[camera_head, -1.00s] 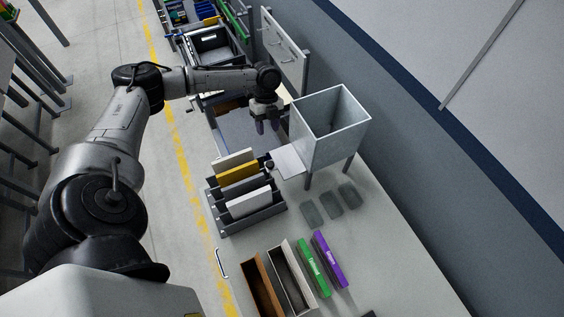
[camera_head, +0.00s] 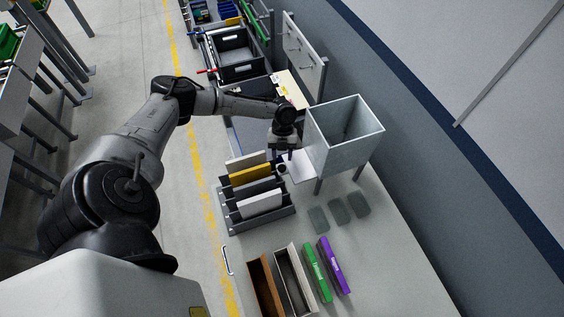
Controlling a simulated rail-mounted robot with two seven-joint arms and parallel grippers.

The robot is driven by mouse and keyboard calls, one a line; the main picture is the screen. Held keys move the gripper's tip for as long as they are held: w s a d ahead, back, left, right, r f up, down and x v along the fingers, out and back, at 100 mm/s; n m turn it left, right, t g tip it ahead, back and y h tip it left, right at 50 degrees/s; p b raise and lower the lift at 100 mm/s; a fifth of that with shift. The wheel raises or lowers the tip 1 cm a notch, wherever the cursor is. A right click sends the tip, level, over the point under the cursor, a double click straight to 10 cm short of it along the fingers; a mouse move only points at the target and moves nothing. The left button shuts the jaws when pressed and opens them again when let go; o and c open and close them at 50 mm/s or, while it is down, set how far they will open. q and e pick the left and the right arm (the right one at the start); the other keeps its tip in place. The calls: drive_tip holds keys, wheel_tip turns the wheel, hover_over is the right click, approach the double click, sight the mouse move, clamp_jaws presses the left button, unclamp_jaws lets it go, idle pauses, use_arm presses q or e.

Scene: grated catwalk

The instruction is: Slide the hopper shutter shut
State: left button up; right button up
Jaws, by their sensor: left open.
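The hopper (camera_head: 335,151) is a grey open-topped metal box on legs at the right of the bench. Its shutter (camera_head: 301,169) is a pale flat plate that sticks out from the hopper's lower left side. A small dark knob (camera_head: 282,168) sits at the plate's outer end. My left gripper (camera_head: 285,156) points down, open, close above the knob and the plate's outer end. I cannot tell whether it touches either, and its fingers are small and partly hidden by the wrist. My right gripper is not in view.
A grey rack (camera_head: 262,218) with upright panels stands just below the shutter. Green (camera_head: 317,273) and purple (camera_head: 334,265) boxes lie in front, beside two open narrow bins. Three dark patches (camera_head: 338,211) lie on clear bench. Drawers and trays (camera_head: 234,52) stand behind.

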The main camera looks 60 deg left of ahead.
sight(282, 167)
use_arm(q)
drive_tip(key=shift+p+x, duration=0.4)
drive_tip(key=shift+x, duration=1.9)
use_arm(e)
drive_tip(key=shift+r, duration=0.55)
use_arm(q)
drive_tip(key=shift+c, duration=0.3)
